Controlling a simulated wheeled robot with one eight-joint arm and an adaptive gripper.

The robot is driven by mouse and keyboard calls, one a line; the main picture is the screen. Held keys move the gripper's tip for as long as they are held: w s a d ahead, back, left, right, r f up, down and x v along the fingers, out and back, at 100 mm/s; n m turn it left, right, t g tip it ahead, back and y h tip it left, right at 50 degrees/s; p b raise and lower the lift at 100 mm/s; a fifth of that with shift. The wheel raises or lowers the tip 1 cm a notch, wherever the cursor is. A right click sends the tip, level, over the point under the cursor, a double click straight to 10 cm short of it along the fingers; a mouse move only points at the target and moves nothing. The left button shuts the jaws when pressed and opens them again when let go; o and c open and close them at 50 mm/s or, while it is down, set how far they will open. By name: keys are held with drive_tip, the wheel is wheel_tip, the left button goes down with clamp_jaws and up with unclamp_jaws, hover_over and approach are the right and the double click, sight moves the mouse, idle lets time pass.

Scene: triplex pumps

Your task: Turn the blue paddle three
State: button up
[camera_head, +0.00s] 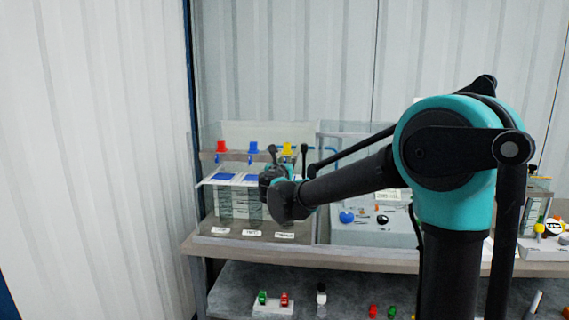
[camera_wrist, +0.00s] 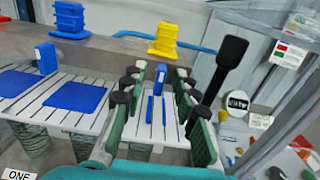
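In the wrist view, a small upright blue paddle (camera_wrist: 161,74) stands below the yellow block (camera_wrist: 165,40), which I take as paddle three. My gripper (camera_wrist: 160,80) is open, with one green-padded finger on each side of this paddle and gaps between. Narrow blue strips (camera_wrist: 150,109) also show between the fingers, over a white slatted top. Another blue paddle (camera_wrist: 45,58) stands to the left, below a blue block (camera_wrist: 70,18). In the head view, my gripper (camera_head: 272,178) is over the right part of the slatted top, below the yellow block (camera_head: 288,149), and hides the third paddle.
Flat blue pads (camera_wrist: 78,96) lie left of my gripper. A black lever (camera_wrist: 226,66) rises close on the right. A clear panel (camera_head: 318,190) stands right of the pumps. Label cards (camera_head: 252,233) lie on the bench's front. A lower shelf (camera_head: 240,285) holds small coloured parts.

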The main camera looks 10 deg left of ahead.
drive_tip(key=shift+c, duration=0.3)
clamp_jaws()
drive_tip(key=shift+m, duration=0.4)
drive_tip(key=m, duration=1.7)
drive_tip(key=shift+d+f, duration=0.2)
idle(0.3)
